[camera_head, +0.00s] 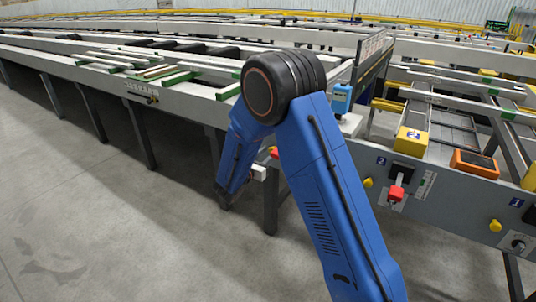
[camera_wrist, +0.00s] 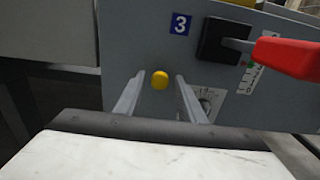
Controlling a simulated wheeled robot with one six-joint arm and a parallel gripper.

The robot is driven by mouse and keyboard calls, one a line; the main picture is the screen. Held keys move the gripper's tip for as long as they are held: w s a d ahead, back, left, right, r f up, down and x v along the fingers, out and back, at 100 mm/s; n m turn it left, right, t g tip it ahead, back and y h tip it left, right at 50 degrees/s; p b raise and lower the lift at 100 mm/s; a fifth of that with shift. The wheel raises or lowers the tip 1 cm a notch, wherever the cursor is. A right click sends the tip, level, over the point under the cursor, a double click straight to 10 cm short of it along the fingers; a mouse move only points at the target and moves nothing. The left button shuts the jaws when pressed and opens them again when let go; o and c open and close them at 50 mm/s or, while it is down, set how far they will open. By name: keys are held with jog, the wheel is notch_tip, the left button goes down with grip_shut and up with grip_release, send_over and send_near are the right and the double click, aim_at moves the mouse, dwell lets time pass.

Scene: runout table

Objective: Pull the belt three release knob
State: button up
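The yellow round release knob (camera_wrist: 160,80) is on the grey panel, below and left of the blue label with a 3 (camera_wrist: 181,24) in the wrist view. My gripper (camera_wrist: 160,88) is open, with one pale finger on each side of the knob in the picture. A gap shows between the knob and each finger. I cannot tell how far the fingertips are from the panel, or whether they reach around the knob.
A red lever handle (camera_wrist: 285,55) on a black switch box (camera_wrist: 224,40) juts out right of the knob. A dial (camera_wrist: 207,100) sits below right, partly behind the right finger. In the head view, other yellow knobs (camera_head: 368,182) and a red handle (camera_head: 396,192) line the panel rightward.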

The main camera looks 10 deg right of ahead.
grip_shut()
jog(key=shift+v, duration=0.85)
jog(key=shift+o, duration=1.5)
grip_release()
jog(key=shift+a, duration=0.1)
jog(key=shift+s, duration=0.1)
jog(key=v, duration=1.7)
